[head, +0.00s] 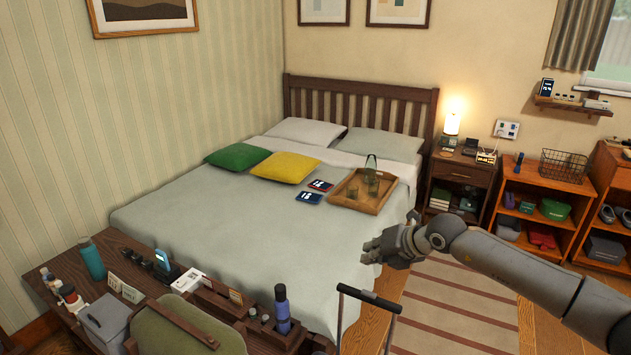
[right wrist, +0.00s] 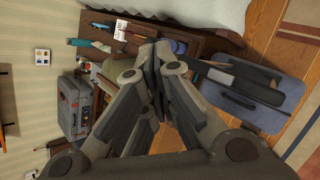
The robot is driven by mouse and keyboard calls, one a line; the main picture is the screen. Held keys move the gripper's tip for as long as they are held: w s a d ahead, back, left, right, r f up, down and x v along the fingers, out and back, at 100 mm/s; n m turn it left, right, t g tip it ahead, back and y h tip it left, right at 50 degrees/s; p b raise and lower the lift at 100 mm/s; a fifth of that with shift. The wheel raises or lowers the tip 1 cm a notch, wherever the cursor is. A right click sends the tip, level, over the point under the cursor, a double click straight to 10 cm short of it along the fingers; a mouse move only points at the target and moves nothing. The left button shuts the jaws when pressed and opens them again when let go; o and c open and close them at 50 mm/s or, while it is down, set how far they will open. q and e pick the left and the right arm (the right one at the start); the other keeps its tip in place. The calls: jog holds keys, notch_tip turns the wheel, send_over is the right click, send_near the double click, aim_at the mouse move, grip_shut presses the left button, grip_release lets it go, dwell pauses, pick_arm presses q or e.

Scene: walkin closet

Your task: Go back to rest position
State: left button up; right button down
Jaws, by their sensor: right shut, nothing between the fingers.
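My right arm comes in from the right in the head view. Its gripper (head: 372,251) is in the air in front of the bed (head: 230,228), near the bed's right side. The right gripper also shows in the right wrist view (right wrist: 157,62), with its fingers shut together and nothing between them. My left gripper is not in either view.
A desk (head: 105,245) with bottles, a phone and boxes stands at the front left, with a green chair (head: 175,325) before it. A suitcase (right wrist: 258,100) with a raised handle (head: 369,297) stands below the right gripper. A nightstand (head: 462,171) and orange shelves (head: 530,205) line the right. Striped rug floor looks clear.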

jog(key=s+a+r+y, duration=0.1)
jog(key=s+a+y, duration=0.2)
jog(key=a, duration=0.4)
jog(key=s+a+r+y, duration=0.1)
jog(key=s+a+y, duration=0.25)
jog(key=a, duration=0.45)
jog(key=s+a+r+m+t+y, duration=0.2)
jog(key=s+r+m+t, duration=0.2)
jog(key=r+m+t, duration=0.5)
jog(key=s+d+f+m+g+h, duration=0.2)
jog(key=s+d+f+m+h, duration=0.2)
jog(key=d+f+m+h, duration=0.5)
jog(key=s+d+f+m+g+h, duration=0.1)
jog(key=s+d+f+m+h, duration=0.5)
jog(key=m, duration=0.5)
jog(key=s+d+f+m+g+y, duration=0.1)
jog(key=s+d+f+g, duration=0.1)
jog(key=s+f+g, duration=0.65)
jog(key=s+d+f+m+g, duration=0.15)
jog(key=s+f, duration=0.35)
jog(key=s, duration=0.9)
notch_tip(320, 180, down, 25)
jog(key=g, duration=0.1)
jog(key=s+d+f+g+b, duration=0.1)
jog(key=s+d+f, duration=0.1)
jog(key=s+f, duration=1.5)
jog(key=shift+s+d+f+g, duration=0.35)
jog(key=shift+f+g, duration=0.05)
jog(key=shift+f, duration=0.3)
